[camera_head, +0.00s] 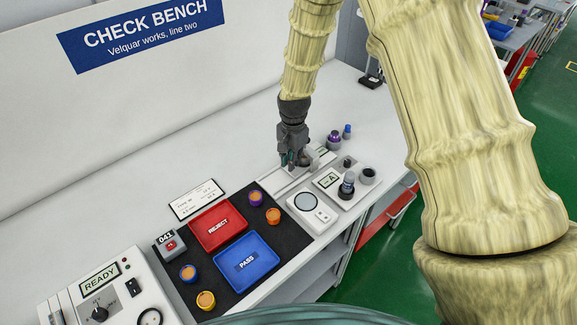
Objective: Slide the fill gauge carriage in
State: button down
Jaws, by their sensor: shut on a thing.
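My gripper (293,158) reaches down over a pale rail unit on the bench and is shut on a small dark part there, which I take to be the knob of the fill gauge carriage (313,158). The fingers hide most of that part, and how far along the carriage sits is too small to tell. The pale rail base (283,180) runs diagonally beneath and to the left of my gripper. A gauge box with a display (328,180) stands just to its right.
A round-topped scale (305,202) and a dark bottle (347,183) stand close in front. A red REJECT tray (217,227) and blue PASS tray (246,259) lie on a black mat with several small pots. Bare bench (235,150) lies behind. My arm blocks the right side.

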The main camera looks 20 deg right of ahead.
aim_at(295, 169)
jog(key=shift+w+d, duration=0.15)
jog(key=shift+d, duration=0.1)
jog(key=c, duration=1.4)
grip_release()
jog(key=shift+d, duration=0.2)
jog(key=shift+o, duration=0.2)
jog(key=shift+a, duration=0.15)
jog(key=shift+r, duration=0.2)
notch_tip(295, 169, up, 12)
jog(key=shift+d+f, duration=0.2)
jog(key=shift+d, duration=0.1)
